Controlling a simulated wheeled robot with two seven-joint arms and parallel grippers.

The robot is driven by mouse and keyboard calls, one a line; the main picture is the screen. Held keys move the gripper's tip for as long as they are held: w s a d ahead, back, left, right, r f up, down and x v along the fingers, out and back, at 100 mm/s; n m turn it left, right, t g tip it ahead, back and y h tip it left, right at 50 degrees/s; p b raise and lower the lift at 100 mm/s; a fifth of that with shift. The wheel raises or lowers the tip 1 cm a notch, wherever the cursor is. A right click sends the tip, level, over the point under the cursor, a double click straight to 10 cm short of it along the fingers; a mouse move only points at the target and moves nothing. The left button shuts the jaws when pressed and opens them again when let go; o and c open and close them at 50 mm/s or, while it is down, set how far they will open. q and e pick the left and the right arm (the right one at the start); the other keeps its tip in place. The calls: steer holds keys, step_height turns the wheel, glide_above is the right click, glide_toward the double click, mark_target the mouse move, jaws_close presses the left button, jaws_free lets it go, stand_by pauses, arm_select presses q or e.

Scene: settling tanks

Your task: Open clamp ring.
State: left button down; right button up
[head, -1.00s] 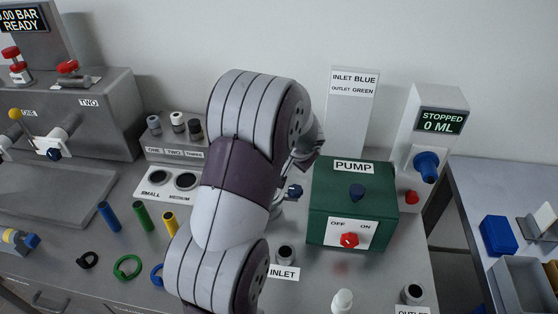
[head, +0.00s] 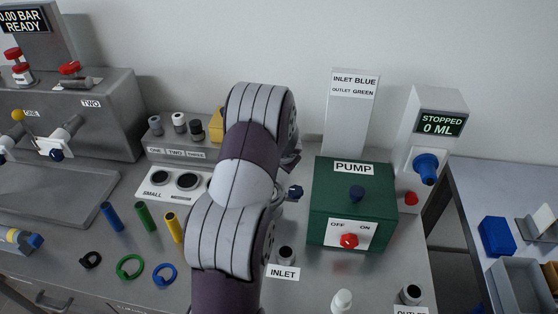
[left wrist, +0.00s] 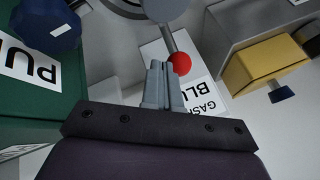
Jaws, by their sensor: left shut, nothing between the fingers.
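In the left wrist view, a round grey metal part (left wrist: 165,8) at the top edge has a lever rod (left wrist: 170,38) ending in a red ball (left wrist: 180,63). It looks like the clamp ring with its lever, but most of it is cut off. My left gripper (left wrist: 162,70) is shut and empty, its fingertips just left of the red ball. I cannot tell whether they touch it. In the head view, my left arm hides the gripper and the clamp ring. My right gripper is in neither view.
The green pump box (head: 333,215) stands just right of my arm. A white label plate (left wrist: 205,92) lies behind the fingers. A yellow block (left wrist: 265,65) is at the right in the wrist view. Loose blue (head: 164,274) and green rings (head: 130,266) lie left of my arm.

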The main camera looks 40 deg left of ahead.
arm_select(q)
steer(key=shift+a, duration=0.1)
steer(key=shift+w+a+f+n+g+y+b, duration=0.1)
steer(key=shift+w+a+n+g+y+b, duration=0.15)
steer(key=shift+a+n, duration=0.2)
steer(key=shift+w+a+n+g+y+b, duration=0.15)
steer(key=shift+a+n+g+b, duration=0.2)
steer(key=shift+n, duration=0.2)
steer(key=shift+w+a+f+n+g+y+b, duration=0.1)
steer(key=shift+a+n+g+y+b, duration=0.15)
steer(key=shift+a+n, duration=0.25)
steer(key=shift+w+a+n+g+b, duration=0.1)
steer(key=shift+a+n+g+b, duration=0.25)
steer(key=shift+a+n+b, duration=0.45)
steer(key=s+a+n+g+b, duration=0.1)
steer(key=s+a+b, duration=0.6)
steer(key=a, duration=0.4)
steer(key=shift+s+r+n+b, duration=0.15)
steer(key=shift+s+n+b, duration=0.25)
steer(key=shift+s, duration=0.25)
steer(key=shift+y, duration=0.25)
